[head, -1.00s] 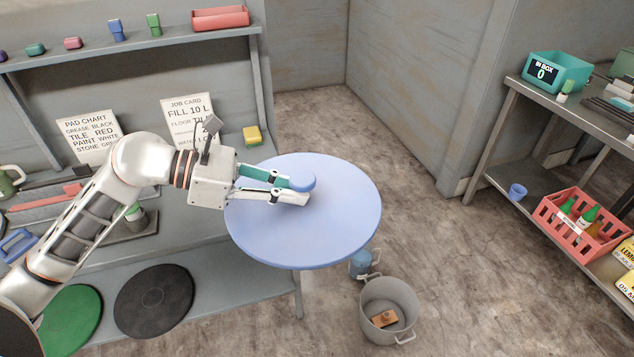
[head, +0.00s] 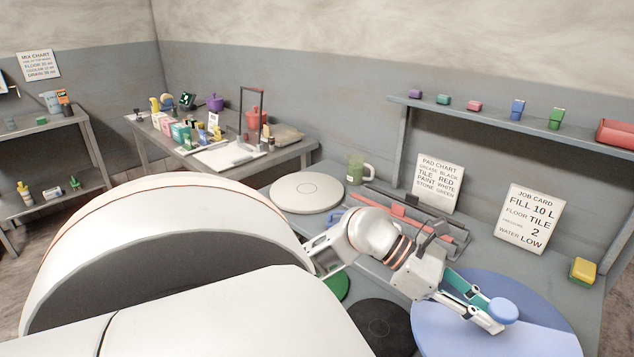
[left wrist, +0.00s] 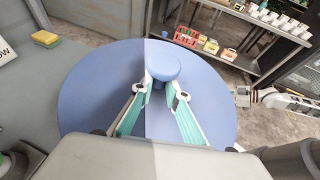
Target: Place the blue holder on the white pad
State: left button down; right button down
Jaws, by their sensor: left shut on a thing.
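The blue holder (head: 550,331) is a large flat blue disc with a round raised knob in its middle. My left gripper (head: 488,309) is shut on the knob and holds the disc roughly level by the bench's right end, at the lower right of the head view. In the left wrist view the holder (left wrist: 95,100) spreads around the fingers. The white pad (head: 307,187) is a round white disc lying flat on the bench, left of and apart from the holder. My right gripper (left wrist: 244,97) shows small at the right of the left wrist view; its jaws are unclear.
A green mug (head: 357,170) stands beside the pad. A long grey tray with red bars (head: 408,212) lies between pad and holder. Two upright cards and a yellow sponge (head: 583,270) are behind. A black disc (head: 385,328) lies below. The white pad's top is clear.

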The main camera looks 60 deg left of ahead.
aim_at(308, 188)
jog(key=j+u, duration=0.25)
jog(key=u, duration=0.2)
jog(key=j+u, duration=0.3)
jog(key=u, duration=0.15)
jog(key=i+j+u, duration=0.2)
jog(key=j, duration=0.15)
jog(key=i+j+u, duration=0.2)
jog(key=j, duration=0.15)
jog(key=i+j, duration=0.15)
jog(key=j, duration=0.25)
jog(key=i+j+u, duration=0.15)
jog(key=j, duration=0.2)
jog(key=i+j, duration=0.25)
jog(key=i+l, duration=0.1)
jog(key=l, duration=0.15)
jog(key=i+l, duration=0.1)
jog(key=l, duration=0.1)
